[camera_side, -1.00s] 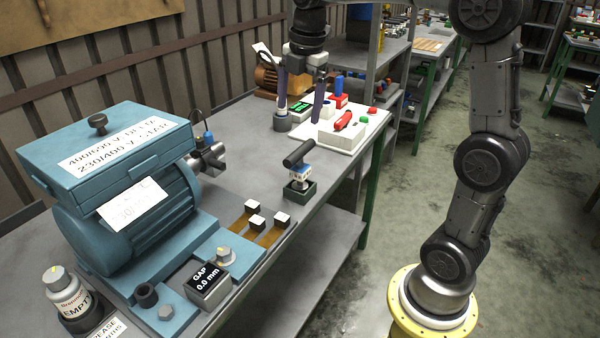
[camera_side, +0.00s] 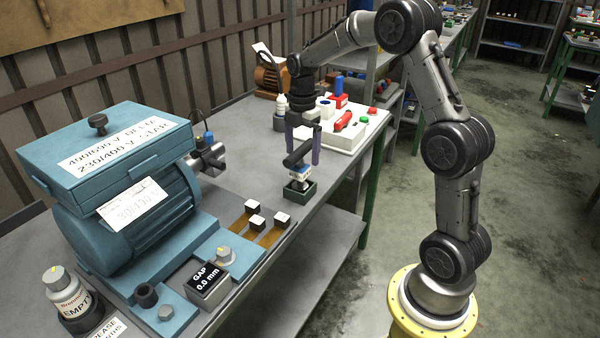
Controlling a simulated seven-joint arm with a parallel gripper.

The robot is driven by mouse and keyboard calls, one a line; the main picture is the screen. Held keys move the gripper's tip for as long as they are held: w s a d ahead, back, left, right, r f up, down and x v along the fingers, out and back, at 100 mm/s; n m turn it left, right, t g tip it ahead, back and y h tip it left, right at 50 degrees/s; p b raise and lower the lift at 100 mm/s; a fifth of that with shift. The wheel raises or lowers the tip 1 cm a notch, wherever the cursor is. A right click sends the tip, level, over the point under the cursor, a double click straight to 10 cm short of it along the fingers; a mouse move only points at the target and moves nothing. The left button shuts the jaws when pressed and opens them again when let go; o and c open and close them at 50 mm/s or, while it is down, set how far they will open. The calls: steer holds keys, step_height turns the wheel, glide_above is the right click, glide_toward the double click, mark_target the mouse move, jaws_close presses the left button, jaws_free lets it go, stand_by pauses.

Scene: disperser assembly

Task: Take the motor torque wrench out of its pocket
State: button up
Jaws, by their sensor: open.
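The torque wrench (camera_side: 299,171) stands upright in a dark green pocket (camera_side: 303,196) near the table's right edge. It has a black crosswise handle on top and a blue and white body. My gripper (camera_side: 303,156) is open, pointing down, with its two dark purple fingers at the height of the handle. One finger shows behind the handle and the other to its right. I cannot tell whether either finger touches it. The wrench's lower end is hidden in the pocket.
A blue motor (camera_side: 130,215) fills the left. Several small white-topped blocks (camera_side: 254,222) stand on brown strips in front of the pocket. A gap display (camera_side: 208,283) is nearer. Behind stand a white panel (camera_side: 345,140) with a red tool and a white bottle (camera_side: 281,104).

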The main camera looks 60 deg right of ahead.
mark_target(300, 166)
steer(key=shift+w+a+f, duration=0.1)
steer(key=shift+w+f, duration=0.05)
steer(key=shift+f, duration=1.2)
steer(key=shift+w+a+f, duration=0.1)
steer(key=shift+f, duration=1.25)
steer(key=shift+c, duration=0.2)
jaws_close()
steer(key=shift+r, duration=0.1)
